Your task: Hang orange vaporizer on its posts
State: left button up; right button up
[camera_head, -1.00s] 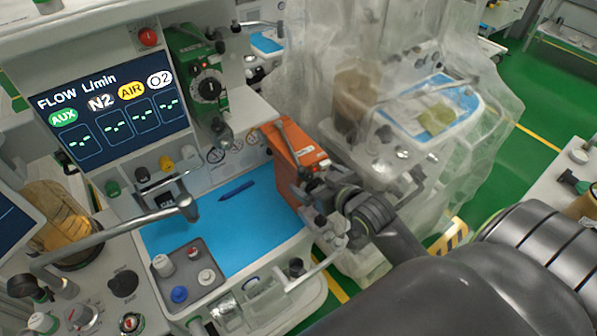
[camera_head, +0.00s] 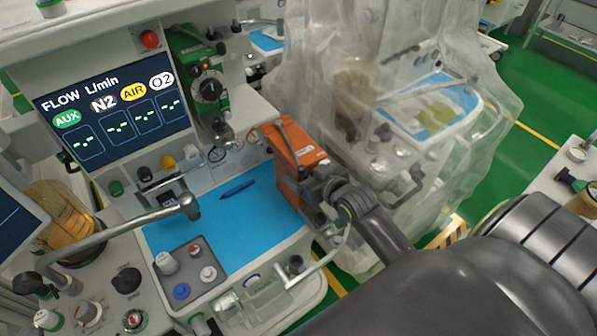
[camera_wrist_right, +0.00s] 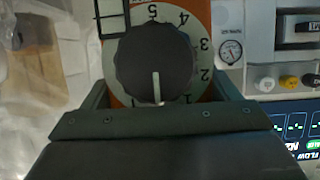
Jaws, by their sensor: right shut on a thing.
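The orange vaporizer (camera_head: 292,158) is a boxy unit in the head view, at the right end of the blue work surface. My right gripper (camera_head: 322,188) is shut on it from the front right. In the right wrist view the vaporizer's dark dial (camera_wrist_right: 155,62) and numbered orange-rimmed face (camera_wrist_right: 200,45) fill the middle, between the fingers (camera_wrist_right: 160,105). A green vaporizer (camera_head: 208,88) is mounted on the machine to the left of the orange one. The posts cannot be made out. Whether the vaporizer's base touches the surface is hidden. My left gripper is not in view.
The blue work surface (camera_head: 225,225) holds a blue pen (camera_head: 237,189). A grey metal arm (camera_head: 120,228) crosses the left front. A flow screen (camera_head: 115,105) stands at the left. A plastic-draped cart (camera_head: 400,60) stands close on the right.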

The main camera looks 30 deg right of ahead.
jog(key=c, duration=0.7)
jog(key=shift+w+r, duration=0.15)
jog(key=shift+r, duration=0.05)
jog(key=shift+c, duration=0.9)
